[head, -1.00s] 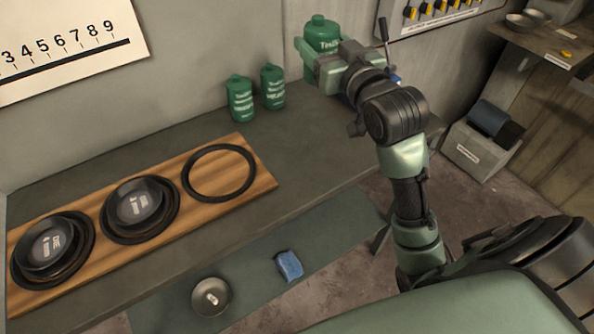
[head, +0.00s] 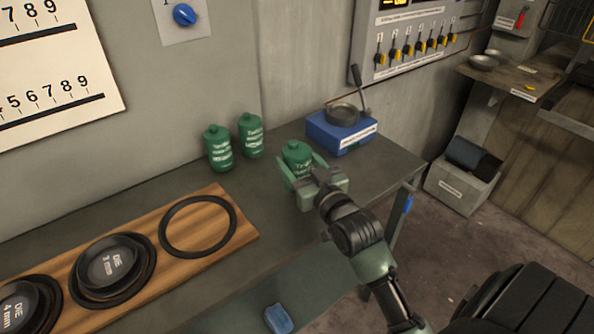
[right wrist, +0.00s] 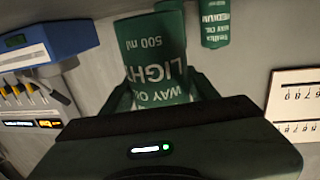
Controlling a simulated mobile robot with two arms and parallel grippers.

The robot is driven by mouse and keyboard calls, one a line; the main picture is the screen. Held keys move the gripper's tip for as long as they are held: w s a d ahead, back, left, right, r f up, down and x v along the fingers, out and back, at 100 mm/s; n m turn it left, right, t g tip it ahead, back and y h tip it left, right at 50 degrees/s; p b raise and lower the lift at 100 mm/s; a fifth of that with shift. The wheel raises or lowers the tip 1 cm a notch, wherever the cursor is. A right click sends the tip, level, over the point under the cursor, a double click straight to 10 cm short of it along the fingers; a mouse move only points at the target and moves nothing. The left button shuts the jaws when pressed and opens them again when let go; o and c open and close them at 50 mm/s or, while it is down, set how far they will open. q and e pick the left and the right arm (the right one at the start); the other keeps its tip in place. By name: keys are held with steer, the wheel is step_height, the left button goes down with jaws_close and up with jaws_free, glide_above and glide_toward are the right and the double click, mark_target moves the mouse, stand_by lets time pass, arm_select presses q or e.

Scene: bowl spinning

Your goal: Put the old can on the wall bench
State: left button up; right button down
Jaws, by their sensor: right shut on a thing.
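A green can (head: 297,153) with white lettering is in my right gripper (head: 303,175), upright over the wall bench. In the right wrist view the same can (right wrist: 156,52) reads "LIGHT", "WAY OIL" and "500 ml", with the gripper's fingers (right wrist: 162,92) on either side of it. The grey wall bench (head: 262,200) runs along the wall beneath. I cannot tell whether the can's base touches the bench, as the gripper hides it. My left gripper is not in view.
Two similar green cans (head: 217,150) (head: 250,136) stand to the left against the wall. A blue device (head: 340,136) with a lever and bowl stands on the right. A wooden board (head: 228,232) with rings and dies lies at the front left. A blue block (head: 279,319) lies lower down.

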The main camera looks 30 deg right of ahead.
steer(key=shift+f, duration=1.2)
steer(key=shift+f, duration=0.2)
steer(key=shift+c, duration=2.1)
jaws_free()
steer(key=shift+s, duration=0.15)
steer(key=s, duration=0.3)
steer(key=s+b, duration=0.1)
steer(key=s, duration=0.3)
steer(key=s+a, duration=0.1)
steer(key=s, duration=0.2)
steer(key=shift+s+b, duration=0.25)
steer(key=shift+b, duration=0.05)
steer(key=shift+s+r, duration=0.1)
steer(key=shift+s, duration=0.5)
